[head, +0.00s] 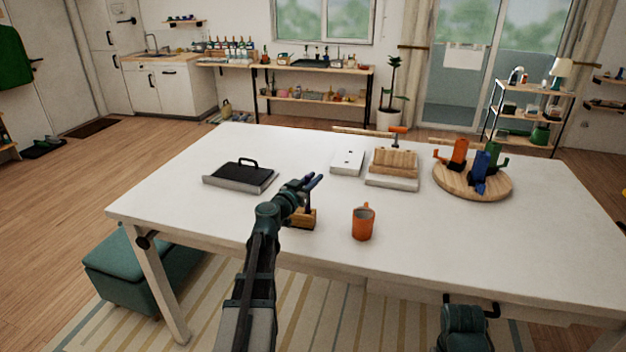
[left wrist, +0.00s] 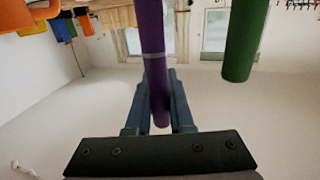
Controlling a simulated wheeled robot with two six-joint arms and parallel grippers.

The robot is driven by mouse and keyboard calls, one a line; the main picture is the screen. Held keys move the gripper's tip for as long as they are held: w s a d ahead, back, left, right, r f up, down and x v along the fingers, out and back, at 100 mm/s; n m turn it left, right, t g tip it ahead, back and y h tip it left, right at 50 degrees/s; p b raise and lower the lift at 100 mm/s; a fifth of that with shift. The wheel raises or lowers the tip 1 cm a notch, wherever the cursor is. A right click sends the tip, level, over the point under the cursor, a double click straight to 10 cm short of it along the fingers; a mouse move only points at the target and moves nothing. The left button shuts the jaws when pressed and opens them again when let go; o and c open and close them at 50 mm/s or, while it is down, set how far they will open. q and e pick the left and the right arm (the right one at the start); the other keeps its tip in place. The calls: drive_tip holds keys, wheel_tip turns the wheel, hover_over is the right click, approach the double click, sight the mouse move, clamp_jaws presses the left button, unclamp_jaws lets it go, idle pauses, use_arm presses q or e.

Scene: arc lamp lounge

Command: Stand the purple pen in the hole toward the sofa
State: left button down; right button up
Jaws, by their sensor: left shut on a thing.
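My left gripper (head: 314,182) is over the near part of the white table, just above a small wooden block (head: 304,219). In the left wrist view, its blue fingers (left wrist: 158,105) are shut on the purple pen (left wrist: 152,40). The pen runs lengthwise between the fingers and out of the top of that view. A green cylinder (left wrist: 245,40) is beside the pen, apart from it. In the head view the gripper covers much of the block, and I cannot make out its holes. My right arm shows at the lower right, but its fingers do not show. I cannot identify the sofa.
An orange mug (head: 362,223) stands right of the block. A dark tray with a handle (head: 240,175) lies to the left. A wooden stand (head: 394,163) and a round board (head: 472,183) with coloured objects are farther right.

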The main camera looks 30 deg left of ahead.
use_arm(q)
drive_tip(key=shift+f+b, duration=2.7)
drive_tip(key=shift+f, duration=0.05)
drive_tip(key=c, duration=0.7)
unclamp_jaws()
drive_tip(key=s, duration=1.3)
drive_tip(key=shift+s+a, duration=0.15)
drive_tip(key=shift+s, duration=0.25)
